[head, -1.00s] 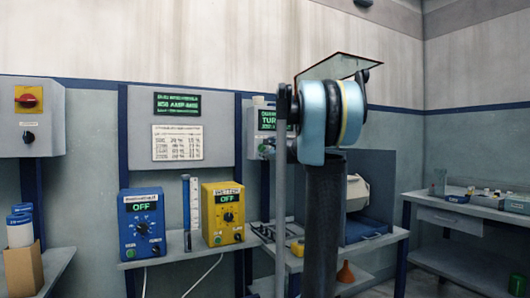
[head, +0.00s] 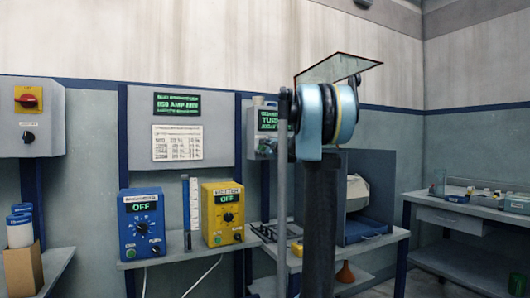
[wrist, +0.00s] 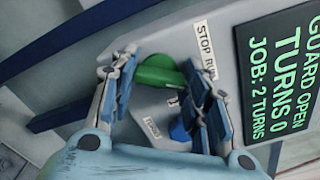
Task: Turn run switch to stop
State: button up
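The green run switch (wrist: 157,74) shows in the wrist view on a grey panel (wrist: 146,108), beside a white label reading "STOP RUN" (wrist: 205,48). Its handle lies roughly sideways in the picture. My gripper (wrist: 160,68) has its two fingers spread, one on each side of the green handle. I cannot tell whether either finger touches it. The right finger partly covers a blue knob (wrist: 180,131) below the switch. In the head view my arm hides the switch and my gripper.
A screen (wrist: 277,75) reads "GUARD OPEN, TURNS 0, JOB: 2 TURNS"; it also shows in the head view (head: 268,120). A blue unit (head: 142,222) and a yellow unit (head: 222,214), both reading OFF, stand on the shelf to the left. A bench (head: 470,208) stands right.

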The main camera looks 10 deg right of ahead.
jog(key=shift+n, duration=0.4)
jog(key=n, duration=1)
jog(key=shift+s+a+f, duration=0.1)
jog(key=shift+f, duration=0.1)
jog(key=shift+n, duration=1.5)
